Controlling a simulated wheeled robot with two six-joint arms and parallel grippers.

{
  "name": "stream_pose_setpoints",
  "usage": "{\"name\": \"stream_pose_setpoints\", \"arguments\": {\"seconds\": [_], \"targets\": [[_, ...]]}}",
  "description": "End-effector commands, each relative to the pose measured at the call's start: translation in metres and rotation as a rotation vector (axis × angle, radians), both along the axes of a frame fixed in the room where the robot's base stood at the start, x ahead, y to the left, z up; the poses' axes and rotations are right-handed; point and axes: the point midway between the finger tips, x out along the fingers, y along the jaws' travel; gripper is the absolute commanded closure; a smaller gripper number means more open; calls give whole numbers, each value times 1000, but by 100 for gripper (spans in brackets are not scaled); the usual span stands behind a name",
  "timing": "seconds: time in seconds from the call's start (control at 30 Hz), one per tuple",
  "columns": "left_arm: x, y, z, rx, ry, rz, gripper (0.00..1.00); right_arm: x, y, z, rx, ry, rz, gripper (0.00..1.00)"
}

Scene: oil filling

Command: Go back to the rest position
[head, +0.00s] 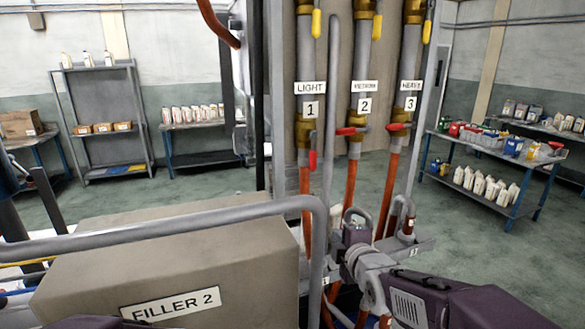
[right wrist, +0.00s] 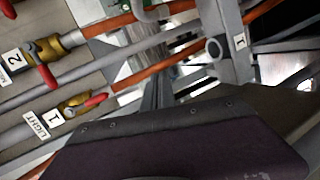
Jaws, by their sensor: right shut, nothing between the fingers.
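My right gripper (head: 357,234) is in the lower middle of the head view, in front of the pipe stand and below the valves. It is shut and empty. In the right wrist view its dark purple body (right wrist: 180,145) fills the bottom, and its fingertips cannot be made out. My left gripper is not in view. The pipes bear the labels LIGHT 1 (head: 311,98), 2 (head: 365,97) and HEAVY 3 (head: 411,94). Red-handled valves (head: 313,160) sit on them, apart from my gripper.
A beige box marked FILLER 2 (head: 170,265) stands front left, with a grey rail (head: 180,223) across it. Shelving (head: 105,110) and a table with white bottles (head: 195,125) stand at the back left. A two-level table (head: 500,155) with bottles stands right. Green floor between is clear.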

Motion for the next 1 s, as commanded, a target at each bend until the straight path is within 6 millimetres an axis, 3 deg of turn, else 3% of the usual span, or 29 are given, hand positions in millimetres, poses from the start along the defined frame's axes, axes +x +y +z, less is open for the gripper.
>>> {"name": "stream_pose_setpoints", "arguments": {"seconds": [0.03,0.1,0.17,0.2,0.33,0.4,0.5,0.63,1.0], "targets": [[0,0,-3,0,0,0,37,-15,-14,-45,81,138,-66,100],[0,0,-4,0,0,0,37,-46,-28,-101,225,338,-189,100],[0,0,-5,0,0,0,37,-80,-38,-146,356,510,-327,100],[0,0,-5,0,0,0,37,-106,-42,-171,445,620,-435,100],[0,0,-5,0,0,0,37,-194,-46,-227,698,906,-843,100],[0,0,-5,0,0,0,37,-228,-46,-238,795,986,-1050,100],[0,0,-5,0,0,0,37,-247,-45,-241,887,1012,-1238,100],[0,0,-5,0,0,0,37,-250,-45,-241,938,1001,-1314,100],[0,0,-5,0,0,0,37,-249,-45,-241,941,998,-1315,100]]}}
